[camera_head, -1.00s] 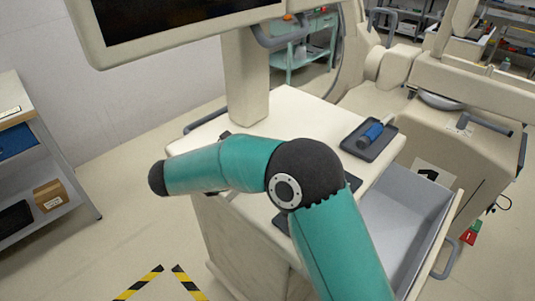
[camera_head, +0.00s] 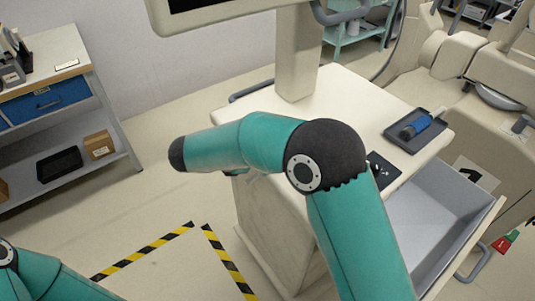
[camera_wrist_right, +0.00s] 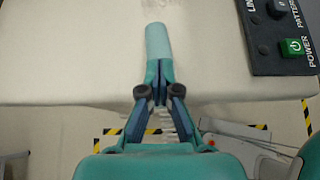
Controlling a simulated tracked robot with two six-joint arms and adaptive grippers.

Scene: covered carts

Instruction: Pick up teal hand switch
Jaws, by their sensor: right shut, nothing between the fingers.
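A teal hand switch (camera_wrist_right: 157,42), a smooth rounded cylinder, lies on the pale cart top (camera_wrist_right: 80,50) in the right wrist view. My right gripper (camera_wrist_right: 157,72) is shut just at its near end, with its fingertips together and nothing held. Whether the tips touch the switch I cannot tell. In the head view my right arm hides this gripper and the switch. My left arm shows at the lower left of the head view; its gripper is out of the picture.
A black control panel (camera_wrist_right: 280,35) with a green power button lies right of the switch. In the head view a blue handle (camera_head: 416,127) sits in a dark tray (camera_head: 401,142). An open grey drawer (camera_head: 430,215) juts out at the right. A shelf unit (camera_head: 70,110) stands left.

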